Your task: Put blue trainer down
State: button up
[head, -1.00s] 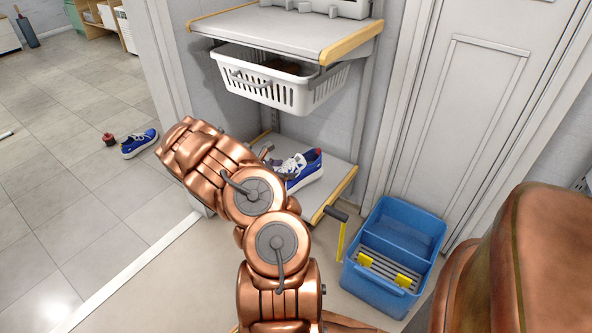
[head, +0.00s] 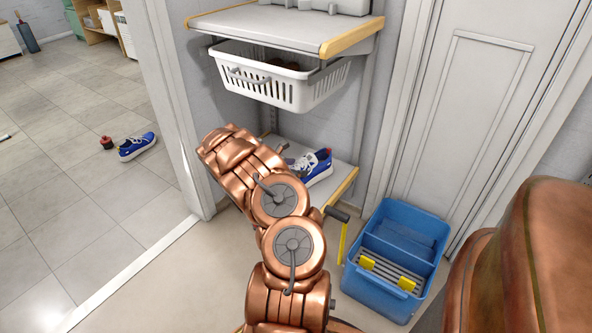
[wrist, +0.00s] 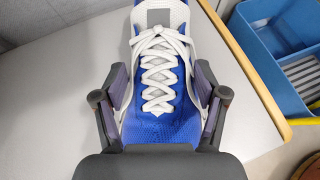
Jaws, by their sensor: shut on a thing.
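A blue trainer with white laces (wrist: 160,75) fills the middle of the wrist view. My gripper (wrist: 160,92) has one finger on each side of it and is shut on it. In the head view the held blue trainer (head: 317,166) shows at the low white shelf (head: 338,185), partly behind my arm. In the wrist view the shelf surface (wrist: 70,75) lies under and around the trainer; I cannot tell whether the sole touches it. Another blue trainer (head: 137,146) lies on the tiled floor at the left.
A white laundry basket (head: 290,92) hangs above the low shelf, under a higher shelf (head: 285,25). A blue bucket (head: 395,255) stands on the floor right of the shelf; it also shows in the wrist view (wrist: 262,50). A small red item (head: 106,142) lies near the floor trainer.

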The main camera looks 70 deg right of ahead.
jog(key=o, duration=1.4)
jog(key=shift+r, duration=0.1)
